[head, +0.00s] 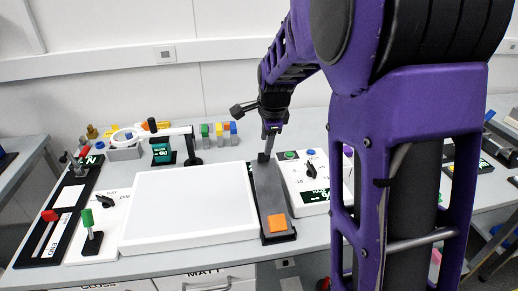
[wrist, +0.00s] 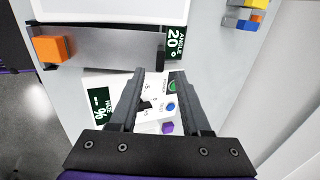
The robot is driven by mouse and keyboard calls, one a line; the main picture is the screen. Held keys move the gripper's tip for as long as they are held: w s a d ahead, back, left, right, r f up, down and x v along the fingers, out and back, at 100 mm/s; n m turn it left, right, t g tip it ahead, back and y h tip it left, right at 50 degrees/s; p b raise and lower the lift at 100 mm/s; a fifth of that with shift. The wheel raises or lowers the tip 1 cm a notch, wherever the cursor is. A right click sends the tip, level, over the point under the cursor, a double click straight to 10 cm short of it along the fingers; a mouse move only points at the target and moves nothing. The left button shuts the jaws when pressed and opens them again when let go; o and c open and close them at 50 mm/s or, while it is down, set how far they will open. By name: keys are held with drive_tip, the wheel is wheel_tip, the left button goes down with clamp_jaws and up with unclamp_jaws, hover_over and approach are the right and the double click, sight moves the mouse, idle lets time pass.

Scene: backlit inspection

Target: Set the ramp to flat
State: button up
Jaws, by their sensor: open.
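The ramp (head: 266,188) is a dark grey plate beside the white light panel, with an orange block (head: 277,223) on its near end. In the wrist view the ramp (wrist: 110,47) lies at the upper left with the orange block (wrist: 52,49) at its left end. An angle display (wrist: 175,43) at its other end reads 20. My gripper (head: 268,148) is near the ramp's far end in the head view. In the wrist view my gripper (wrist: 158,75) is open and empty, its fingers above the control box (wrist: 130,88).
The control box carries a black knob (head: 310,169), a green button (head: 290,155) and a dark display (head: 315,196). The white light panel (head: 188,208) is left of the ramp. A magnifier arm (head: 165,132) and several small coloured blocks stand behind.

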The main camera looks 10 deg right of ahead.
drive_tip(key=x, duration=0.7)
drive_tip(key=shift+w+f, duration=0.2)
drive_tip(key=shift+f, duration=0.1)
clamp_jaws()
idle(1.0)
